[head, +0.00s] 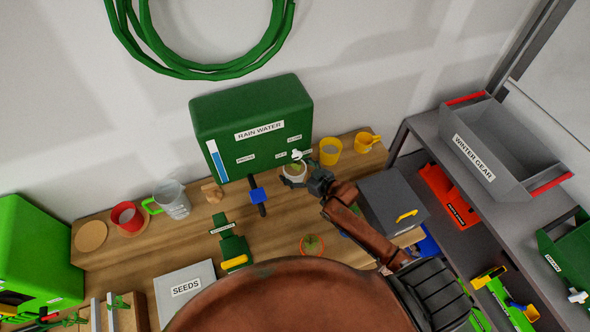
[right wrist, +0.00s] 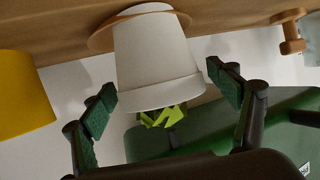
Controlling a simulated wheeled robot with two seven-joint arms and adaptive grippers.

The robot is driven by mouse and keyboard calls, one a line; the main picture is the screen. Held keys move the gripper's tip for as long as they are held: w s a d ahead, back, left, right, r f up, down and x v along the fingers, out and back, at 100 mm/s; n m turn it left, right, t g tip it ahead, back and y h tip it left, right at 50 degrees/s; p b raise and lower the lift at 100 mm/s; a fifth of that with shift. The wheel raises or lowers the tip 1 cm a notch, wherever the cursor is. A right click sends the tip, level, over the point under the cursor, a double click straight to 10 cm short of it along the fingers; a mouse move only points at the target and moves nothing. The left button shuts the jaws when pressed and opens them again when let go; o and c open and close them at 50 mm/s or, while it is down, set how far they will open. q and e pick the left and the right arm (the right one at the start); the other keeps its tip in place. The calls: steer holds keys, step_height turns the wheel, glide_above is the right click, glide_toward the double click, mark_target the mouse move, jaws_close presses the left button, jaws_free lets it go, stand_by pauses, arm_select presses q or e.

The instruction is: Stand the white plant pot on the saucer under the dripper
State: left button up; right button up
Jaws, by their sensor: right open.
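The white plant pot (head: 292,178) with a green plant stands at the right part of the green rain water tank's front, just below the white dripper (head: 298,155). In the right wrist view, which is upside down, the white pot (right wrist: 158,55) has its base on a brown saucer (right wrist: 103,38) and looks upright. In the head view the saucer cannot be made out. My right gripper (head: 312,180) is open at the pot. Its two fingers (right wrist: 165,100) are on either side of the pot near the rim, with gaps between them and the pot. My left gripper is not in view.
Two yellow cups (head: 330,151) stand to the right of the pot. A glass jug (head: 173,200) and a red pot (head: 127,217) stand further left. A grey box (head: 393,200) is beside my right arm.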

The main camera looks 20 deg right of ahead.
steer(key=shift+r, duration=0.15)
steer(key=b+v, duration=0.1)
steer(key=v, duration=1.1)
steer(key=shift+c, duration=0.3)
stand_by(1.8)
